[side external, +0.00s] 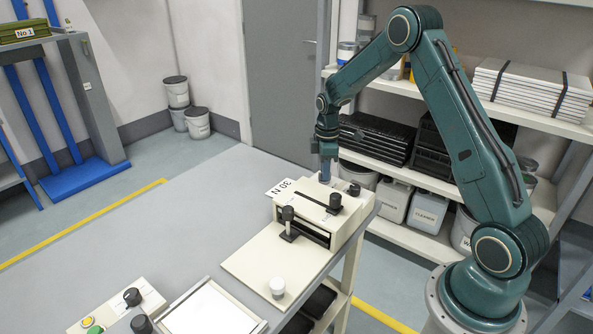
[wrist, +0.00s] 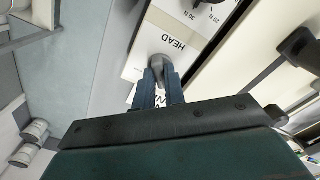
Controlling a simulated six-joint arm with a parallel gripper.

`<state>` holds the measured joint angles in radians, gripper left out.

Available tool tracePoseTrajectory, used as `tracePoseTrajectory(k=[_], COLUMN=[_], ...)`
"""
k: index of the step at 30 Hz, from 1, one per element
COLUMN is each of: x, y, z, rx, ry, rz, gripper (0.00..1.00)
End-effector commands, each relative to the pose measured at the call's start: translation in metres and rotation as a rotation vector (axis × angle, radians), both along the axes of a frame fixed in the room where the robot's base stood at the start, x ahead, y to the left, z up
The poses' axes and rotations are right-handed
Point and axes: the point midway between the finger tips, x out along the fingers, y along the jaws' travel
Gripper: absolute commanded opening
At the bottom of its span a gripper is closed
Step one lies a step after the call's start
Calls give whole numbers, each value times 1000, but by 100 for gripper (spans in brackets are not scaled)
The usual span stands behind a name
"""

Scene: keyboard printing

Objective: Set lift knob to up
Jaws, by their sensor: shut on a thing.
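A cream printing machine (side external: 318,230) stands at the right part of the grey table. My gripper (side external: 326,176) reaches down at its back edge. In the wrist view my gripper (wrist: 164,88) is shut on a grey rounded knob (wrist: 160,66) next to the upside-down label HEAD. The fingers hide part of this knob, and its setting cannot be read. No label reading lift is legible, so I cannot tell which knob that is. Black knobs show on the machine's top (side external: 335,200) and back right corner (side external: 354,188). A black-topped lever (side external: 288,214) stands at its front.
A white knob (side external: 277,286) stands on the machine's front plate. A control box (side external: 118,308) with black knobs and green and yellow buttons is at the lower left. A white framed plate (side external: 213,310) lies beside it. The table (side external: 170,225) is clear to the left.

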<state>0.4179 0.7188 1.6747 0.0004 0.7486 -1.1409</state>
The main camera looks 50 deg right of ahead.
Motion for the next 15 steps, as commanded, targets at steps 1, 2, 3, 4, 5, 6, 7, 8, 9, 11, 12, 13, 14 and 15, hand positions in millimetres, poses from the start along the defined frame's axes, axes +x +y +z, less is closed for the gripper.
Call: tracePoseTrajectory(k=[1,2,3,4,5,6,7,8,9,11,12,13,14,15], x=[1,1,1,1,1,1,1,1,1,1,1,1,1,1], y=[0,0,0,0,0,0,0,0,0,0,0,0,0,0], z=[1,1,1,1,1,1,1,1,1,1,1,1,1,1], rx=[-1,-1,-1,-1,-1,-1,-1,-1,-1,-1,-1,-1,-1,-1], ry=[-3,-3,-3,-3,-3,-3,-3,-3,-3,-3,-3,-3,-3,-3], rz=[20,31,44,52,59,67,71,74,78,80,81,81,81,81], gripper=[0,0,0,0,0,0,0,0,0,0,0,0,0,0])
